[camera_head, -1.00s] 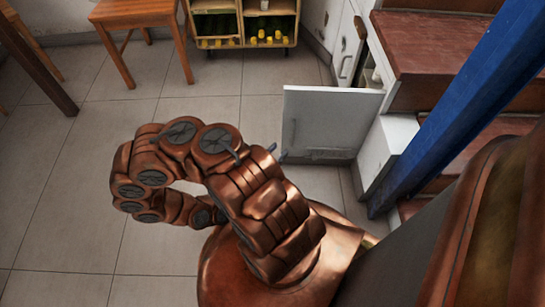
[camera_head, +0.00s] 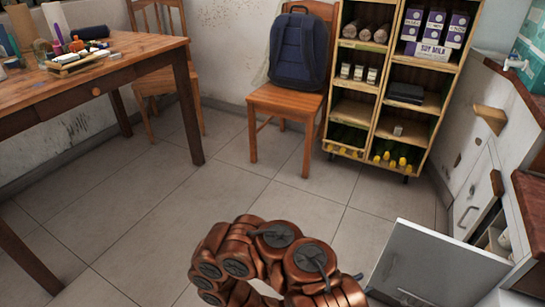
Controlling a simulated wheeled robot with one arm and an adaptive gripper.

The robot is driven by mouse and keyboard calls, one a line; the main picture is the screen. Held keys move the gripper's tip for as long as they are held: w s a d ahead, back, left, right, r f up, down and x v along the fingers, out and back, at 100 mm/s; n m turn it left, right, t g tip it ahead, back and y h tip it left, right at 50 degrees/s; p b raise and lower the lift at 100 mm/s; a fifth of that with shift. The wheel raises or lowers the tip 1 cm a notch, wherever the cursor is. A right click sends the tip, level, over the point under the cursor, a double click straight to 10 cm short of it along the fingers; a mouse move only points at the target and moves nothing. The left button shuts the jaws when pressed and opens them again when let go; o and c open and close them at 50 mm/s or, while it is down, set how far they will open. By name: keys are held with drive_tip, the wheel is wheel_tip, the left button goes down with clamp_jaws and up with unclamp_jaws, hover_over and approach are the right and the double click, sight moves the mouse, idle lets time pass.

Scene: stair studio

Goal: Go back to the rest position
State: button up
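My copper-coloured arm (camera_head: 275,262) shows at the bottom middle of the head view, curled in a loop. The end of the arm and my gripper are not in view, so I cannot see whether it holds anything. The arm is above the tiled floor, left of an open white cabinet door (camera_head: 437,268).
A wooden table (camera_head: 130,67) with clutter is at left. A chair (camera_head: 290,100) bears a blue backpack (camera_head: 301,50). A wooden shelf (camera_head: 382,99) holds cartons and bottles. White cabinets (camera_head: 472,190) line the right side. The tiled floor (camera_head: 190,205) is clear in the middle.

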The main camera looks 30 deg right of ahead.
wheel_tip(320, 180, up, 36)
drive_tip(key=a+m+g+y+p, duration=0.2)
drive_tip(key=m+g+y+p, duration=0.3)
drive_tip(key=m+g+p, duration=0.7)
drive_tip(key=s+a+r+m+t+y+p, duration=0.1)
drive_tip(key=s+a+r+t+y+p, duration=0.1)
drive_tip(key=a+r+p, duration=0.6)
drive_tip(key=s+a+r+m+t+y+p, duration=0.2)
drive_tip(key=a+r+t+y+p, duration=0.3)
drive_tip(key=a+r+p, duration=0.4)
drive_tip(key=s+a+r+m+t+y+p, duration=0.2)
drive_tip(key=a+r+t+y+p, duration=0.2)
drive_tip(key=r, duration=1.5)
drive_tip(key=a+y+p, duration=0.2)
drive_tip(key=a+p, duration=0.2)
drive_tip(key=p, duration=0.2)
drive_tip(key=shift+s+a+p, duration=0.15)
drive_tip(key=shift+p, duration=0.25)
